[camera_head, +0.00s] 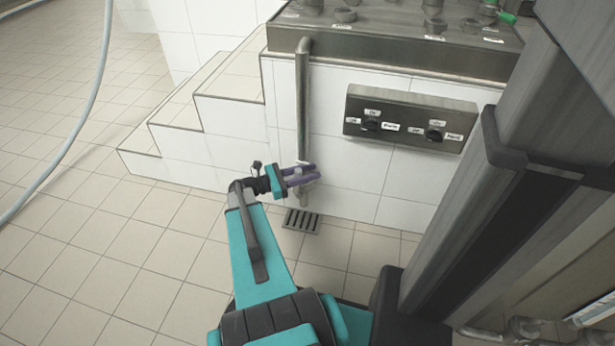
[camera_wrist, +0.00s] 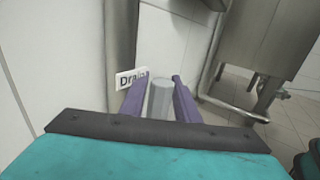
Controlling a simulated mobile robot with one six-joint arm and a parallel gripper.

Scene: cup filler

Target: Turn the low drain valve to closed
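The low drain valve shows in the wrist view as a grey faceted knob or handle (camera_wrist: 161,98), beside a white label reading "Drain" (camera_wrist: 130,77), partly covered by a finger. In the head view the valve (camera_head: 304,198) sits at the foot of a vertical steel pipe, partly hidden by my gripper (camera_head: 300,174). My gripper's purple fingers (camera_wrist: 160,96) are apart, one on each side of the grey part. Narrow gaps seem to show beside it; I cannot tell whether either finger touches. The valve's open or closed setting is not readable.
The steel pipe (camera_head: 302,100) runs down the white tiled wall. A floor drain grate (camera_head: 301,221) lies below the valve. A control box with two knobs (camera_head: 410,118) is on the wall to the right. Tiled steps (camera_head: 190,108) rise at left; the left floor is mostly clear.

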